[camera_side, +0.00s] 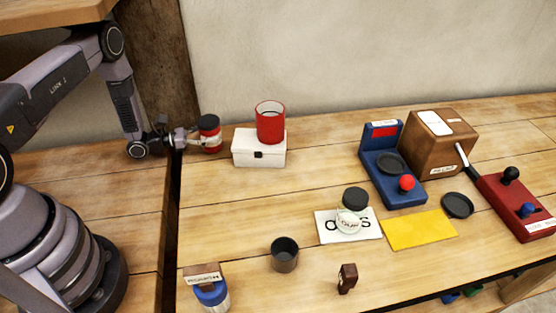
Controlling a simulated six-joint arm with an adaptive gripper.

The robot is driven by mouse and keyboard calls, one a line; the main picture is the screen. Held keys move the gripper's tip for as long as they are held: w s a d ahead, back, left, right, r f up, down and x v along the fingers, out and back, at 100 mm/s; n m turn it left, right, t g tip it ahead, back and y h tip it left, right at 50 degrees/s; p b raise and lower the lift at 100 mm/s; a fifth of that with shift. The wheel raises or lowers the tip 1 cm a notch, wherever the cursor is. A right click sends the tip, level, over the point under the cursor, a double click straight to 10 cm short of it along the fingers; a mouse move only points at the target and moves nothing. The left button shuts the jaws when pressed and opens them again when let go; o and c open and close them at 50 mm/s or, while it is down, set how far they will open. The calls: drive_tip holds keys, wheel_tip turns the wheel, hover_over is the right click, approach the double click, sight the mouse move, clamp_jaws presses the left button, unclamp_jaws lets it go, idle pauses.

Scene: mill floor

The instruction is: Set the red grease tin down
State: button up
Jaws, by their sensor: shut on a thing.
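The red grease tin (209,143), with a dark lid and a pale band, is upright at the back left of the bench. My gripper (199,136) reaches it from the left and is shut on it. The fingers hide part of its left side. I cannot tell whether its base touches the bench or hangs just above it.
A white box (258,151) with a dark clasp stands right of the tin, an open red container (270,124) on top. A dark cup (284,257), a lidded jar (352,216), a yellow mat (419,230) and a blue scale-like device (398,183) lie farther right. Bench wood between box and cup is clear.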

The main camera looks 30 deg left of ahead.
drive_tip(key=w+a, duration=0.1)
drive_tip(key=w+a+n+t+y, duration=0.1)
drive_tip(key=a, duration=0.1)
drive_tip(key=w+a+y, duration=0.1)
drive_tip(key=shift+a+r+n+t, duration=0.3)
drive_tip(key=shift+a+r, duration=0.05)
drive_tip(key=shift+a+f, duration=0.1)
drive_tip(key=shift+f, duration=1.3)
drive_tip(key=o, duration=1.2)
drive_tip(key=shift+f, duration=0.1)
drive_tip(key=shift+o, duration=0.2)
drive_tip(key=v, duration=1.2)
